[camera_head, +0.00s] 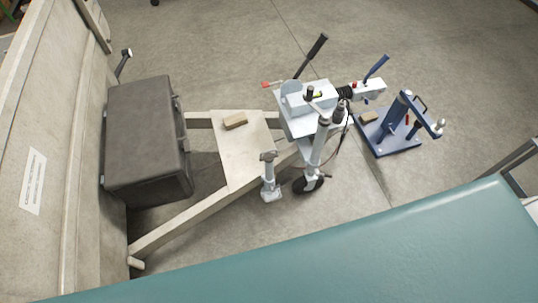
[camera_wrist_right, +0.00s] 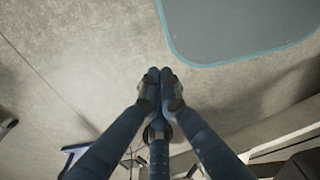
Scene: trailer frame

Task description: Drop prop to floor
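In the head view, a slim grey post (camera_head: 268,177) with a T-shaped top and a flat foot stands upright beside the trailer frame (camera_head: 188,217). It looks like the prop, but I cannot be sure. Its foot appears to be at floor level. To its right, a light grey tube (camera_head: 319,143) rises above a small black wheel (camera_head: 308,185). My right gripper (camera_wrist_right: 160,73) shows in the right wrist view with its fingertips together and nothing visible between them. It points over bare concrete, apart from any post. My left gripper is not in view.
A dark grey box (camera_head: 146,140) sits on the frame at left. A blue stand (camera_head: 397,130) is at right. Concrete floor (camera_head: 420,35) is open behind. A dark rounded panel (camera_wrist_right: 240,25) shows in the wrist view.

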